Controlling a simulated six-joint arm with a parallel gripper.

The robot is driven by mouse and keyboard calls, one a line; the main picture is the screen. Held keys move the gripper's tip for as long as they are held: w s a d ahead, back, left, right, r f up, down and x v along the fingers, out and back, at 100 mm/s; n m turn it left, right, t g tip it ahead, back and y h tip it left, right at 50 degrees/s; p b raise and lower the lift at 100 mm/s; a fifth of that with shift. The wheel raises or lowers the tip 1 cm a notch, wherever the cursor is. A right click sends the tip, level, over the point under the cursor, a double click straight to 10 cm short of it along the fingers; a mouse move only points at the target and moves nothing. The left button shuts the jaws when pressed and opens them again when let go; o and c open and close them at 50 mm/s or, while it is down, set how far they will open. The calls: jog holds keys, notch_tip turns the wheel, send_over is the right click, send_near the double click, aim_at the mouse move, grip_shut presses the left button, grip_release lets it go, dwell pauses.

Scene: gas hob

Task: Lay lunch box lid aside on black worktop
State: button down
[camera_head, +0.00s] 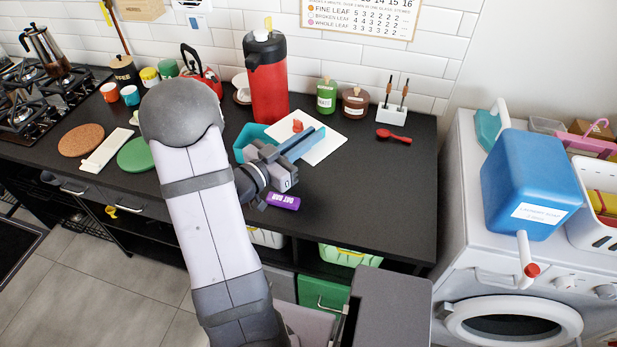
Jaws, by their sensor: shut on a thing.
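My gripper (283,163) is over the black worktop (372,195), shut on the blue lunch box lid (305,143). The lid shows as a narrow blue strip, seen nearly edge-on, reaching up and right from the jaws in front of a white board. The teal lunch box (247,136) is just to the left, partly hidden by my gripper and arm. Whether the lid touches the board or the box is hard to tell.
A white board (328,148) with a small red item (297,125) lies behind the lid. A purple oat bar (283,201) lies near the front edge. A red flask (267,85) stands behind. A red spoon (393,136) lies right; the worktop's right part is clear.

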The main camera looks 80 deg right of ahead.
jog(key=s+a+f+m+g+y, duration=0.2)
jog(key=s+a+m+g+y, duration=0.15)
jog(key=s, duration=0.25)
notch_tip(320, 180, down, 6)
jog(key=shift+a, duration=0.4)
jog(key=shift+f+g+h, duration=0.15)
jog(key=shift+g+h, duration=0.1)
jog(key=shift+f, duration=2)
jog(key=shift+f, duration=0.15)
jog(key=shift+a+f+b, duration=0.1)
jog(key=shift+f+b, duration=0.45)
jog(key=c, duration=1.8)
grip_release()
jog(key=shift+c, duration=0.2)
jog(key=shift+r, duration=0.15)
